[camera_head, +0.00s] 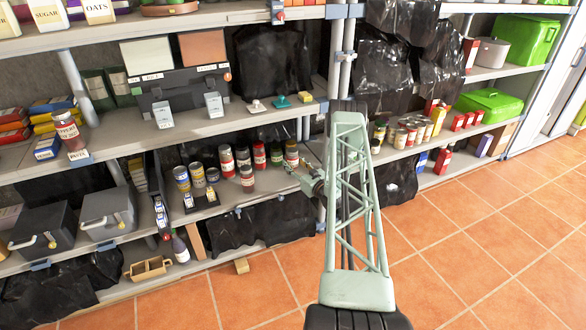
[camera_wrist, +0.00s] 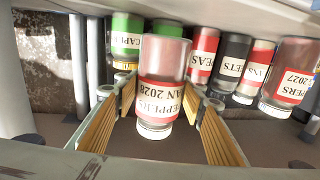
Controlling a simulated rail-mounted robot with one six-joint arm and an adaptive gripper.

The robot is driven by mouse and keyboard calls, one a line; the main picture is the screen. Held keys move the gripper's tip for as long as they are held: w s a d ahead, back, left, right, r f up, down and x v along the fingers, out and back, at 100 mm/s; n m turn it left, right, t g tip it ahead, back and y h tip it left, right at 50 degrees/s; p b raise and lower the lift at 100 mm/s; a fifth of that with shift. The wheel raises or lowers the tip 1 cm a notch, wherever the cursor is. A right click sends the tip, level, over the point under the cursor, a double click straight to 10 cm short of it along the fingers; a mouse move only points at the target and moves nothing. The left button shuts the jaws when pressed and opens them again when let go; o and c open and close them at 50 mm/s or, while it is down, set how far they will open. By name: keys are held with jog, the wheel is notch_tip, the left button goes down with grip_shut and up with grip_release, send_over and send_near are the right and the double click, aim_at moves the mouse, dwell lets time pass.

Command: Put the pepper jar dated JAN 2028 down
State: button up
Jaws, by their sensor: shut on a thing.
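The pepper jar (camera_wrist: 160,92) has a red and white label reading "PEPPERS" and "JAN 2028", upside down in the wrist view. Its pale lid points to the picture's bottom. My gripper (camera_wrist: 163,103) is shut on it, with ribbed tan finger pads on either side. In the head view my gripper (camera_head: 303,178) is at the front of the middle shelf, at the right end of the jar row. Which jar it holds is hard to make out there. I cannot tell whether the held jar's base touches the shelf.
Close behind the held jar are green-labelled caper jars (camera_wrist: 126,38), a beets jar (camera_wrist: 233,62) and a peppers jar marked 2027 (camera_wrist: 290,78). On the shelf a red-labelled jar (camera_head: 247,179) stands in front. A shelf post (camera_head: 308,125) rises near my gripper.

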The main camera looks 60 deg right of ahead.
aim_at(297, 170)
jog(key=shift+d, duration=0.35)
jog(key=shift+f+b, duration=0.75)
jog(key=shift+f, duration=0.95)
jog(key=o, duration=1.2)
jog(key=shift+f, duration=0.2)
jog(key=shift+c, duration=0.2)
jog(key=shift+r, duration=0.15)
jog(key=shift+s+a, duration=0.15)
jog(key=shift+s, duration=0.3)
jog(key=p+v, duration=0.3)
jog(key=v, duration=0.8)
